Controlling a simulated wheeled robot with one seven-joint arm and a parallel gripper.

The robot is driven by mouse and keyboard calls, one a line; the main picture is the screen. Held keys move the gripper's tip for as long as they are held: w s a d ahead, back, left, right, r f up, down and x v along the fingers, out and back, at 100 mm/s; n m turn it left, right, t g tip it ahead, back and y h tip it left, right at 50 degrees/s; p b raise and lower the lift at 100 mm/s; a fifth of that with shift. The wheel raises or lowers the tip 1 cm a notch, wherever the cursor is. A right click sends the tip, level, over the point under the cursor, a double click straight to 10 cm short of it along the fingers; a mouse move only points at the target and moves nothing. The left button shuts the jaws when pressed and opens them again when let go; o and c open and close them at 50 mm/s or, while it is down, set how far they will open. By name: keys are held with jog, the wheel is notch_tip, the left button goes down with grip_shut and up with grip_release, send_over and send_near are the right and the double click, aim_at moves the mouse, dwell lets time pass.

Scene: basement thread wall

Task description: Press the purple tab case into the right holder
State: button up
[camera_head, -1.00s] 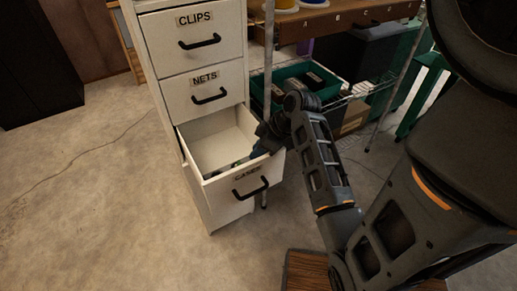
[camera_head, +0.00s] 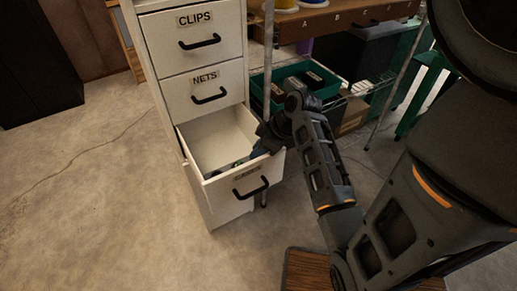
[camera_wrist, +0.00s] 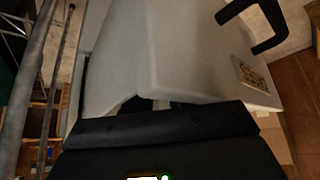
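My gripper (camera_head: 262,145) is at the right wall of the open bottom drawer (camera_head: 215,140) in the head view, reaching over its edge. The drawer's label is partly dim but seems to read CASES. Small dark, green and blue things (camera_head: 238,163) show at the drawer's front inside corner, too small to tell apart. In the wrist view the gripper's dark body (camera_wrist: 160,125) covers the lower part and the drawer wall (camera_wrist: 195,50) fills the middle. The fingertips are hidden. I cannot make out the purple tab case or the right holder.
Closed drawers labelled NETS (camera_head: 205,88) and CLIPS (camera_head: 200,35) are above the open one. A wooden bench (camera_head: 345,20) marked with letters stands behind, with a green bin (camera_head: 300,85) on a wire shelf below. A thin metal post (camera_head: 268,60) stands beside the cabinet.

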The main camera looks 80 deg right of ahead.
jog(key=o, duration=0.3)
jog(key=shift+s+f, duration=0.65)
jog(key=shift+s, duration=0.1)
jog(key=shift+o, duration=0.5)
jog(key=shift+s+r, duration=0.1)
jog(key=shift+r, duration=0.15)
jog(key=shift+o, duration=0.3)
jog(key=w+v, duration=0.1)
jog(key=v, duration=0.6)
jog(key=shift+r+p, duration=0.35)
jog(key=shift+r, duration=0.25)
jog(key=shift+s+r, duration=0.1)
